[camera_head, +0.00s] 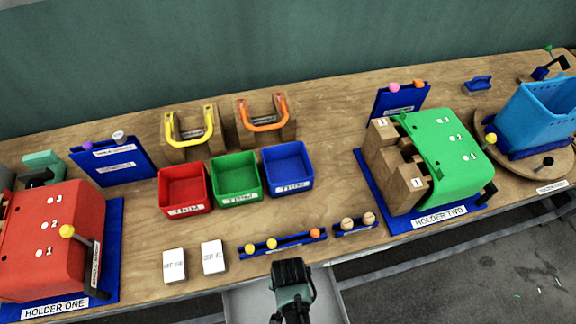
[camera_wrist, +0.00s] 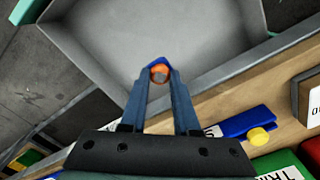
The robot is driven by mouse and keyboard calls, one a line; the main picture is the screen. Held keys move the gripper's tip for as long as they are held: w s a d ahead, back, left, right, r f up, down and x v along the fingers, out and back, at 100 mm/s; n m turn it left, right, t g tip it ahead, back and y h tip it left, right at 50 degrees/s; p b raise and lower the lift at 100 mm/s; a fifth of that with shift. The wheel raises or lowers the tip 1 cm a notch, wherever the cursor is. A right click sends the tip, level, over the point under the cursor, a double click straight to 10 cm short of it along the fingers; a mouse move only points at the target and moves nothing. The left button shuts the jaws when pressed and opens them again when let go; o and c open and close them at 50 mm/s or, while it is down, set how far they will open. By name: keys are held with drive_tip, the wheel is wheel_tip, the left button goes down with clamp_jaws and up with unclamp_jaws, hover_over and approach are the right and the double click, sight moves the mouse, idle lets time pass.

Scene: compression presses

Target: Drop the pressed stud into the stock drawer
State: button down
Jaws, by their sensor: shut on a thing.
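My gripper (camera_wrist: 159,88) is shut on a small stud (camera_wrist: 159,72), which shows an orange ring and a grey centre between the fingertips in the wrist view. A bit of blue shows just beyond it at the fingertips. The open grey drawer (camera_wrist: 215,70) lies beneath the fingertips, with its floor and raised walls in view. In the head view the drawer (camera_head: 250,305) juts out from the bench front, and my gripper (camera_head: 290,280) is over it. The stud is hidden there behind my gripper. How high it is above the drawer floor I cannot tell.
A blue strip (camera_head: 295,241) with yellow and orange studs lies near the bench edge behind the drawer. Red (camera_head: 185,205), green (camera_head: 238,195) and blue (camera_head: 290,187) bins stand further back. A red press (camera_head: 50,240) is left, a green press (camera_head: 445,150) right.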

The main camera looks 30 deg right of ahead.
wheel_tip(320, 180, down, 5)
drive_tip(key=b, duration=0.4)
drive_tip(key=shift+r, duration=0.1)
drive_tip(key=c, duration=0.6)
unclamp_jaws()
drive_tip(key=shift+o, duration=0.2)
wheel_tip(320, 180, up, 13)
